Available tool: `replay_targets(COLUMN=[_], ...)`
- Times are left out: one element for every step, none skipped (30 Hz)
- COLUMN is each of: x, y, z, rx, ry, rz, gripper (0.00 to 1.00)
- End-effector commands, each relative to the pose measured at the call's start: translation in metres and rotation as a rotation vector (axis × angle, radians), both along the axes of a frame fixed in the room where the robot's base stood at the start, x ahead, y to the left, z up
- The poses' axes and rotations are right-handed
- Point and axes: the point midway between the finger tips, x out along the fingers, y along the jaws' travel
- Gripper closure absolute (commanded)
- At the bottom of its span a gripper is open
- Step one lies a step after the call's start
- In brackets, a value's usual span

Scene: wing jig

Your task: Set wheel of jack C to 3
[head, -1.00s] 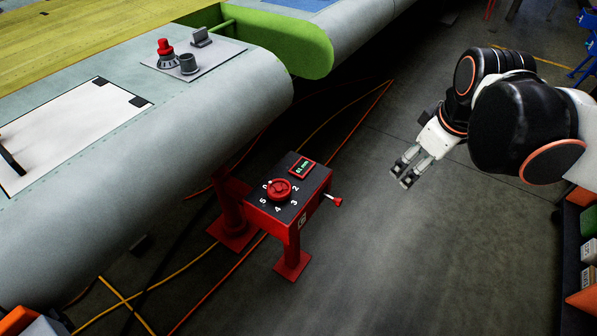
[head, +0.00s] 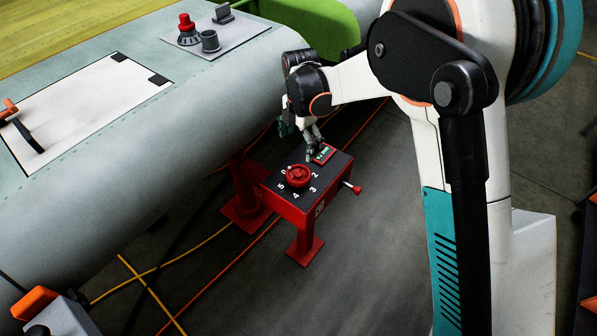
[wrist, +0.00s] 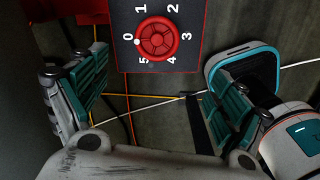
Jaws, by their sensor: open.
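The red wheel (head: 298,175) sits on the dark top of the red jack (head: 288,206), with numbers 0 to 5 around it. In the wrist view the wheel (wrist: 158,39) is at the top centre, its white dot beside 0; the 3 is on the opposite side. The mark on the jack's side is too small to read surely. My gripper (head: 312,148) is above the back of the jack's top, near the display. In the wrist view its fingers (wrist: 160,95) are wide apart and empty, with the wheel beyond them, apart from both.
The small display (head: 323,153) is partly hidden by my gripper. A red-tipped lever (head: 353,187) sticks out on the jack's right. The grey wing (head: 130,180) lies close on the left. Yellow and orange cables (head: 217,282) cross the floor. The floor right of the jack is clear.

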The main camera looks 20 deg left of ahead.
Motion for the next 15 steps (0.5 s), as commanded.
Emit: replay_targets(x=[-0.001, -0.002, -0.002, -0.002, -0.002, -0.002, -0.002, -0.002, -0.002, -0.002, -0.002, -0.002, -0.002, -0.002, -0.002], y=[0.006, 0.009, 0.01, 0.011, 0.011, 0.011, 0.011, 0.011, 0.011, 0.011, 0.011, 0.011, 0.011, 0.011, 0.011], z=[-0.006, -0.008, -0.011, -0.013, -0.016, -0.02, -0.023, -0.028, -0.035, -0.04, -0.046, -0.054, -0.06, -0.066, -0.074], rx=[-0.002, -0.003, -0.004, -0.004, -0.004, -0.004, -0.004, -0.004, -0.004, -0.004, -0.004, -0.004, -0.004, -0.004, -0.004], ry=[0.003, 0.004, 0.005, 0.006, 0.006, 0.006, 0.006, 0.006, 0.006, 0.006, 0.006, 0.006, 0.006, 0.006, 0.006], rz=[0.024, 0.033, 0.041, 0.045, 0.047, 0.048, 0.047, 0.046, 0.046, 0.046, 0.045, 0.045, 0.045, 0.045, 0.044], gripper=[0.1, 0.1, 0.1, 0.1, 0.1, 0.1, 0.1, 0.1, 0.1, 0.1, 0.1, 0.1, 0.1, 0.1, 0.1])
